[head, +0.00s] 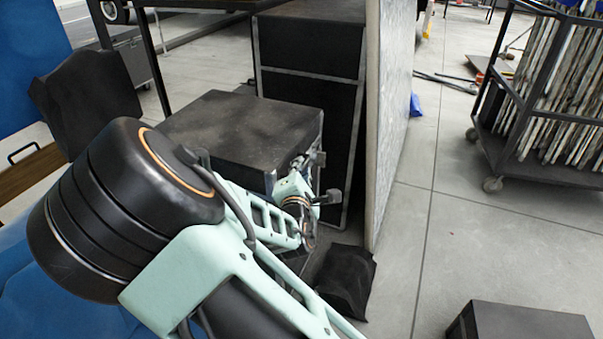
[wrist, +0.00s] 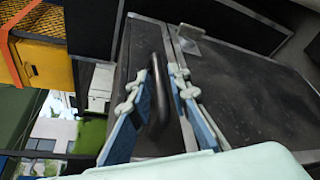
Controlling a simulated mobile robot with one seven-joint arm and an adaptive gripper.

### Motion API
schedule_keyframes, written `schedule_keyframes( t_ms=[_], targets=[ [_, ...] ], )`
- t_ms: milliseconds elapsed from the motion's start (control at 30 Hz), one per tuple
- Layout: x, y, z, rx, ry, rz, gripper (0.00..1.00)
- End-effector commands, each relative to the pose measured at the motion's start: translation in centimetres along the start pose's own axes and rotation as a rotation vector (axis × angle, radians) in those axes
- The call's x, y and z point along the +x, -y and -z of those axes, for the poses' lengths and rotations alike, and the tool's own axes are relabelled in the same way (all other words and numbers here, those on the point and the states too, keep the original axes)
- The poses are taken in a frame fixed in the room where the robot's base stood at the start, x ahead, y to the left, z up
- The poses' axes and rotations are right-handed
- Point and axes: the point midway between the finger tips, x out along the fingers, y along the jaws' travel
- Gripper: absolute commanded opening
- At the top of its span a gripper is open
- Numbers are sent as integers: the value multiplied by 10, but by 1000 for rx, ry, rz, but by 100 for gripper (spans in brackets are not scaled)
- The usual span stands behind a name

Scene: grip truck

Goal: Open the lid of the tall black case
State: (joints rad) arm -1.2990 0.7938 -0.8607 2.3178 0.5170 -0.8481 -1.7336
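A black case (head: 240,122) with a worn, closed top stands beyond my arm in the head view. A taller black case (head: 308,110) with metal edging and a seam near its top stands upright behind it. My gripper (head: 322,178) is at the right side of the nearer case. In the wrist view my gripper (wrist: 158,98) has its fingers apart, one on each side of a dark curved handle (wrist: 163,85) on a black panel. A metal-edged seam (wrist: 181,75) and a metal plate (wrist: 190,37) are beside the handle. Finger contact cannot be told.
A pale upright panel (head: 385,120) stands close to the right of the cases. A black bag (head: 345,280) lies on the floor below my gripper. A wheeled rack (head: 540,105) stands at right.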

Motion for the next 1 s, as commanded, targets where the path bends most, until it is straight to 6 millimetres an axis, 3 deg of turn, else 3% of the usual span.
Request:
schedule_keyframes(
  t_ms=[333,500,1000],
  targets=[
    [4,0,0,0,-1,1,16],
    [4,0,0,0,-1,1,0],
    [3,-4,-2,-5,-1,2,0]
  ],
)
